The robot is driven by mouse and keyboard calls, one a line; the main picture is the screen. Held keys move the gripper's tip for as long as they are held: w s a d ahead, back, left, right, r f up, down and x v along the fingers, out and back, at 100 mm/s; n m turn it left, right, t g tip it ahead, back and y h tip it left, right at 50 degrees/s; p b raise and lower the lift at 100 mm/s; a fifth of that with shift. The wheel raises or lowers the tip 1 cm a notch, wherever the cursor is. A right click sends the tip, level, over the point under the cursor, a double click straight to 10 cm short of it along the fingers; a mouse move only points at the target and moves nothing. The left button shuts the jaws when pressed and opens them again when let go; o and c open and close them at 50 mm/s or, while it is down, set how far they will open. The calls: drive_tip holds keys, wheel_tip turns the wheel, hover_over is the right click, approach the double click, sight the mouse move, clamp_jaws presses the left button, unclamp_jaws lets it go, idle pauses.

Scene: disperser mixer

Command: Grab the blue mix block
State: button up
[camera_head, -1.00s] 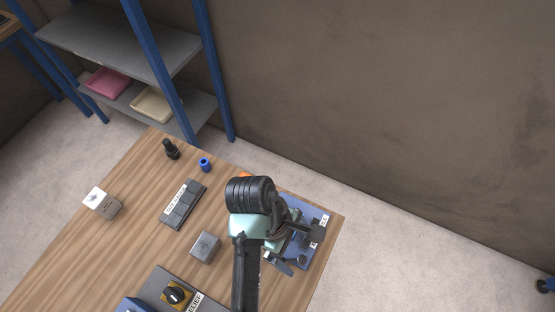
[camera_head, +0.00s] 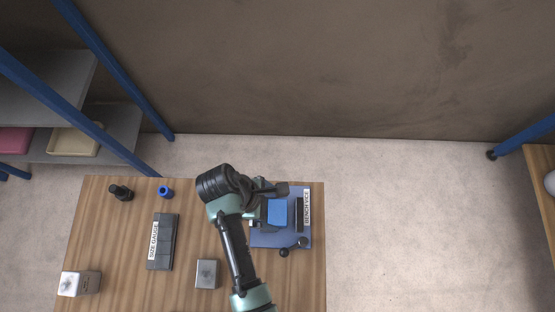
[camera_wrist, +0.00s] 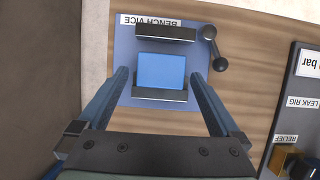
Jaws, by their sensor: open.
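The blue mix block (camera_wrist: 161,71) sits between the dark jaws of the bench vice (camera_wrist: 124,62) in the wrist view. In the head view the blue block (camera_head: 277,212) shows on the vice's blue base (camera_head: 267,240), just right of my gripper. My gripper (camera_wrist: 162,75) is open, with one finger on each side of the block and clear space between each finger and the block. The fingers point toward the vice. How high they are above the block is hard to tell. In the head view my wrist hides the left part of the vice.
The vice's black handle (camera_wrist: 214,48) stands close to the right finger. A size gauge (camera_head: 162,241), a grey block (camera_head: 207,273), a small blue cylinder (camera_head: 165,191) and a black piece (camera_head: 121,192) stand on the table. A dark labelled rig (camera_wrist: 297,110) lies at the wrist view's right.

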sight(277, 212)
drive_tip(key=shift+a+p+x, duration=0.15)
drive_tip(key=shift+p+x, duration=0.05)
drive_tip(key=shift+x, duration=1)
drive_tip(key=shift+a+p+x, duration=0.1)
drive_tip(key=shift+p+x, duration=0.1)
drive_tip(key=shift+x, duration=1.05)
drive_tip(key=c, duration=1.5)
drive_tip(key=shift+c, duration=0.2)
